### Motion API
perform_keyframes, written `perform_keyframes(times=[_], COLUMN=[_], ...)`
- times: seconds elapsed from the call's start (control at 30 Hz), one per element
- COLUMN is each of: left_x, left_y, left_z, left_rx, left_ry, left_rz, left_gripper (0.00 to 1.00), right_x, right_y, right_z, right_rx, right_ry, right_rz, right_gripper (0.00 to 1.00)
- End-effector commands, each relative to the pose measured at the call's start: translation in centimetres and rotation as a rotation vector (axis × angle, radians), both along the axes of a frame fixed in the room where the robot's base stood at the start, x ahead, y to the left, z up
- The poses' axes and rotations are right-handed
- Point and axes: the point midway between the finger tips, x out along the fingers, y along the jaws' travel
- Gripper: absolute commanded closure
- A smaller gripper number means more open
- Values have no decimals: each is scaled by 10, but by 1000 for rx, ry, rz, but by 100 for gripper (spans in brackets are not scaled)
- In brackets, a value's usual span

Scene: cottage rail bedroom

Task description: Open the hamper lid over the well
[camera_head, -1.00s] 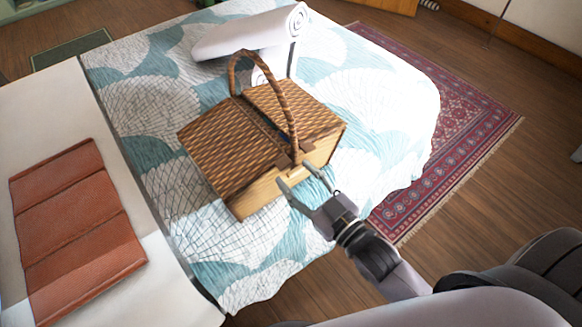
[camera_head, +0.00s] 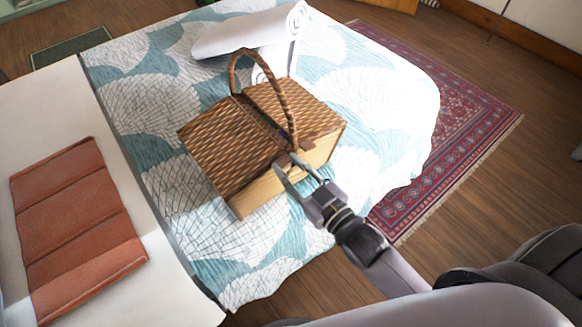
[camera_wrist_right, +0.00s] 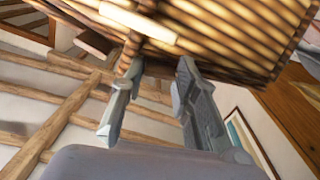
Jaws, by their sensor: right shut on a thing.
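The wicker hamper (camera_head: 232,148) stands on the bed with an upright arched handle (camera_head: 286,112). In the right wrist view, the fingers (camera_wrist_right: 155,80) reach up to the hamper's woven underside edge (camera_wrist_right: 225,35). My left gripper is in neither view.
The hamper rests on a blue and white quilt (camera_head: 245,260). A rolled white towel (camera_head: 250,32) lies behind it. An orange folded cloth (camera_head: 78,228) lies on the pale surface at left. A red patterned rug (camera_head: 440,140) covers the floor at right.

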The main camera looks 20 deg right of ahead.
Motion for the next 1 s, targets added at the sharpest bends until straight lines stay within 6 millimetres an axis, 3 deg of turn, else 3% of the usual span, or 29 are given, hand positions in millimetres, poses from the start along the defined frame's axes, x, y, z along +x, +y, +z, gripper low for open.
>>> perform_keyframes(times=[0.3,0.77,1.0], left_x=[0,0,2], left_y=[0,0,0], left_z=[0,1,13], left_rx=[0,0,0], left_ry=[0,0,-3], left_rz=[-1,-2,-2], left_gripper=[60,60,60], right_x=[0,1,14], right_y=[0,0,1], right_z=[0,1,14], right_rx=[0,-3,-62], right_ry=[0,-1,-25], right_rz=[1,1,0], right_gripper=[100,100,100])
